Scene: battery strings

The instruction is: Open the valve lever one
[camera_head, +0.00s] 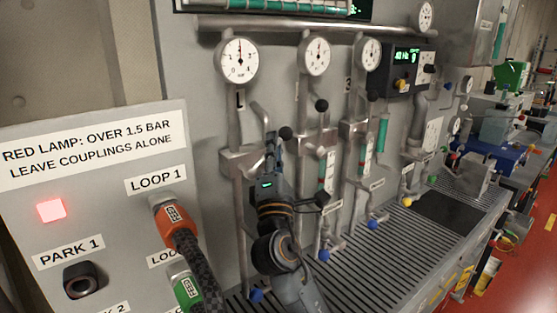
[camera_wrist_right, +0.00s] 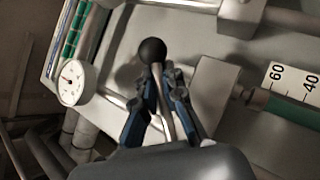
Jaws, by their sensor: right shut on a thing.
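The first line's valve lever ends in a black ball knob (camera_head: 285,133), just right of the first vertical pipe and below the first round gauge (camera_head: 236,60). My right gripper (camera_head: 272,143) reaches up from below to this lever. In the right wrist view, the two blue-grey fingers of my right gripper (camera_wrist_right: 164,75) are shut on the metal lever shaft (camera_wrist_right: 162,105), just below the black knob (camera_wrist_right: 152,50). The gripper and wrist hide part of the lever and the first valve body in the head view. My left gripper is not in view.
More black-knobbed levers stand to the right, the nearest with its knob (camera_head: 321,105) close by. A panel (camera_head: 115,225) with a lit red lamp (camera_head: 50,210) and hose couplings stands at left. A slotted bench top (camera_head: 400,240) runs below.

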